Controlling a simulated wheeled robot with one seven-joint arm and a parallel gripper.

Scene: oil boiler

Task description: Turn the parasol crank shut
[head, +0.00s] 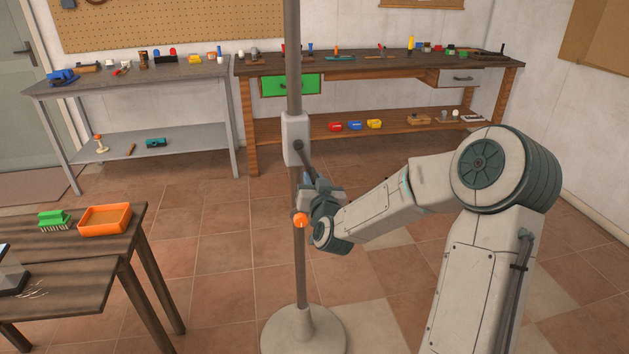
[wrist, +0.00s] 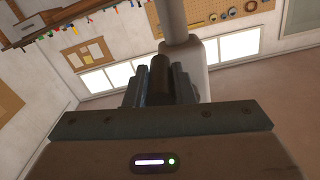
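The parasol pole (head: 292,60) stands upright in front of me on a round pale base (head: 303,333). A white crank housing (head: 293,128) sits on the pole, and it also shows in the wrist view (wrist: 187,62). The dark crank (head: 305,162) slants down and right from the housing's pivot. My gripper (head: 312,186) is at the crank's lower end. In the wrist view, a dark brown handle (wrist: 159,78) stands between my two fingers, which lie close against both its sides. My wrist partly hides the lower end of the crank.
A table with an orange tray (head: 105,220) and a green brush (head: 53,220) is at the left. A grey bench (head: 130,80) and a brown workbench (head: 380,66) with tools line the back wall. The tiled floor around the pole is clear.

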